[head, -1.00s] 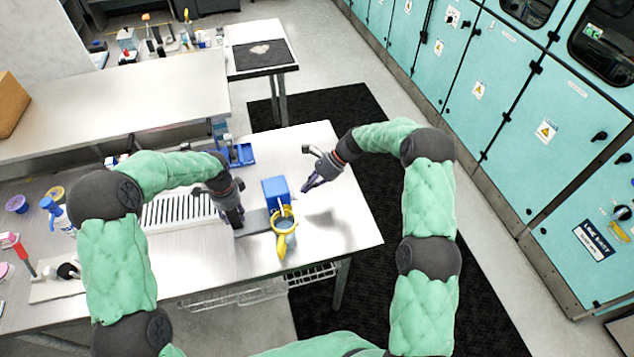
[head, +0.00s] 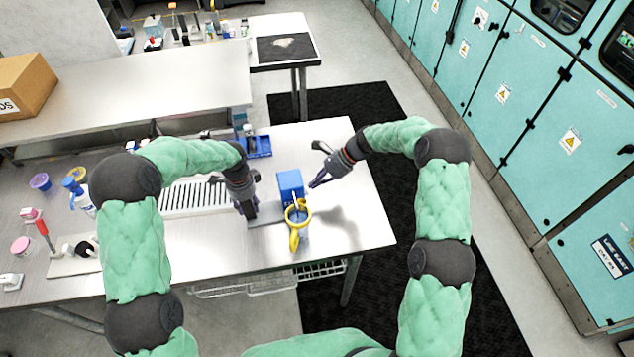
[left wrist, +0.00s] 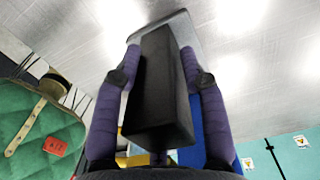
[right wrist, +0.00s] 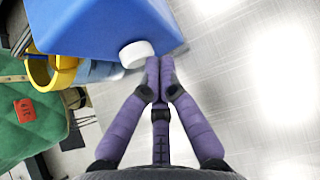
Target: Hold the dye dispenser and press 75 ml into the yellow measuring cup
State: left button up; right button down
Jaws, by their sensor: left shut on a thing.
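The dye dispenser (head: 290,181) has a blue box body; in the right wrist view its blue side (right wrist: 100,25) carries a white round knob (right wrist: 137,54). My left gripper (head: 250,212) is shut on a dark upright block (left wrist: 158,90) beside the blue box, seemingly the dispenser's handle, over a grey plate. The yellow measuring cup (head: 294,240) stands in front of the blue box, its ring-shaped rim under a white spout. It also shows partly behind the box in the right wrist view (right wrist: 62,72). My right gripper (right wrist: 160,70) is shut and empty, its fingertips close beside the white knob; contact is unclear.
A white slatted rack (head: 185,197) lies left of my left gripper. A blue tray (head: 259,146) sits behind the dispenser. Cups and bottles stand on the table's far left. The table to the right of the cup is clear up to its edge.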

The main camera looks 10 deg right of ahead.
pick_arm(q)
jog(key=shift+d, duration=0.25)
pick_arm(e)
jog(key=shift+s+a+f, duration=0.1)
jog(key=shift+s+a, duration=0.05)
jog(key=shift+s, duration=0.05)
pick_arm(q)
jog(key=shift+a, duration=0.15)
pick_arm(e)
jog(key=d+f+v, duration=0.2)
jog(key=v, duration=1.1)
jog(key=shift+w, duration=0.25)
jog(key=shift+d, duration=0.1)
jog(key=shift+s+d, duration=0.25)
jog(key=shift+d, duration=0.3)
jog(key=shift+s+d, duration=0.25)
jog(key=shift+d, duration=0.3)
